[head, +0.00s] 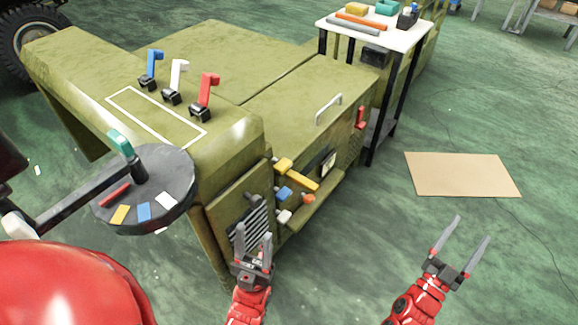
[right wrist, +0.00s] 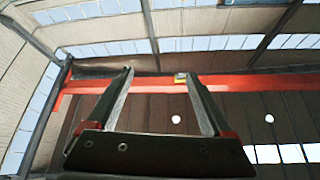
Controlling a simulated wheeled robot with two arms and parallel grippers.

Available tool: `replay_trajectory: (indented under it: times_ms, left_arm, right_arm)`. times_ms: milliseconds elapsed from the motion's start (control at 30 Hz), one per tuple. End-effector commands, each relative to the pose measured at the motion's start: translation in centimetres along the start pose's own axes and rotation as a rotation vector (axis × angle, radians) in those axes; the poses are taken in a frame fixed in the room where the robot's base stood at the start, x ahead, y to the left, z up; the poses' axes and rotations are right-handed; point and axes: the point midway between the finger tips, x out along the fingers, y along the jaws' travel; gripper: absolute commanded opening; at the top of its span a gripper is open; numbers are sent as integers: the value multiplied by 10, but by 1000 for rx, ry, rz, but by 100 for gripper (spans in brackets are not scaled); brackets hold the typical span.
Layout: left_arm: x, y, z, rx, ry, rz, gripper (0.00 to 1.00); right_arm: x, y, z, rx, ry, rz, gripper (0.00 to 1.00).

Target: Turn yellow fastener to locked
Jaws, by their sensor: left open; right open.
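The yellow fastener (head: 284,164) appears to be the small yellow piece on the front side of the olive chassis (head: 215,55). A longer yellow bar (head: 303,182) slopes down to the right just beside it; I cannot tell if the two are one part. My left gripper (head: 254,233) is open and empty, in front of the slotted side panel, below and left of the yellow pieces and apart from them. My right gripper (head: 472,228) is open and empty over the floor at the right. Its fingers also show in the right wrist view (right wrist: 160,75), against the ceiling.
Blue (head: 285,194), white (head: 284,216) and orange (head: 308,199) pieces sit close below the yellow ones. Blue, white and red levers stand on top of the chassis. A round dark tray (head: 178,205) is at left. A white-topped table (head: 400,38) stands behind; the right floor is clear around a cardboard sheet (head: 462,174).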

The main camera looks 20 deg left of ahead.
Motion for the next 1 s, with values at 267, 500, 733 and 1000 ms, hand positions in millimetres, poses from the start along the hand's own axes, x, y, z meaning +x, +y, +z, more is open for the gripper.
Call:
replay_trajectory:
  times_ms: [267, 500, 733, 1000]
  left_arm:
    - [0, 0, 0, 0, 0, 0, 50]
    - [0, 0, 0, 0, 0, 0, 50]
    - [0, 0, 0, 0, 0, 0, 50]
    - [0, 0, 0, 0, 0, 0, 50]
  right_arm:
    - [12, -32, 114, 134, -558, -75, 85]
    - [-4, -138, 114, 308, -815, -489, 85]
    - [-39, -226, 22, 362, -771, -1067, 85]
    - [-90, -250, -59, 283, -596, -1518, 85]
